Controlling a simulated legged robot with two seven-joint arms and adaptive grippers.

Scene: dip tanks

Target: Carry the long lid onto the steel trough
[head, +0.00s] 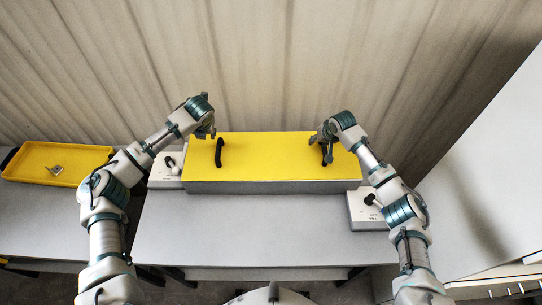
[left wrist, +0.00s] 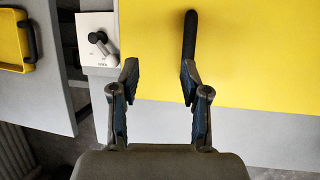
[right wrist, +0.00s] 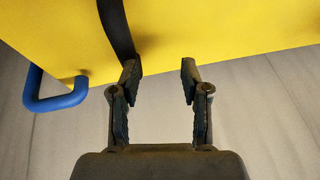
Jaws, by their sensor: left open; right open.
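The long yellow lid (head: 272,150) lies flat over the grey steel trough (head: 270,187), whose front wall shows below it. The lid has a black handle near each end, the left one (head: 219,152) and the right one (head: 328,153). My left gripper (left wrist: 159,82) is open and empty; the left handle (left wrist: 190,35) is at its right finger, not between the fingers. My right gripper (right wrist: 159,82) is open and empty; the right handle (right wrist: 115,28) is by its left finger. A blue handle (right wrist: 57,100) sticks out past the lid's edge in the right wrist view.
A similar white box (head: 366,210) stands at the right. A yellow tray (head: 35,162) is on the left table. The grey table front (head: 260,230) is clear. A corrugated wall is behind.

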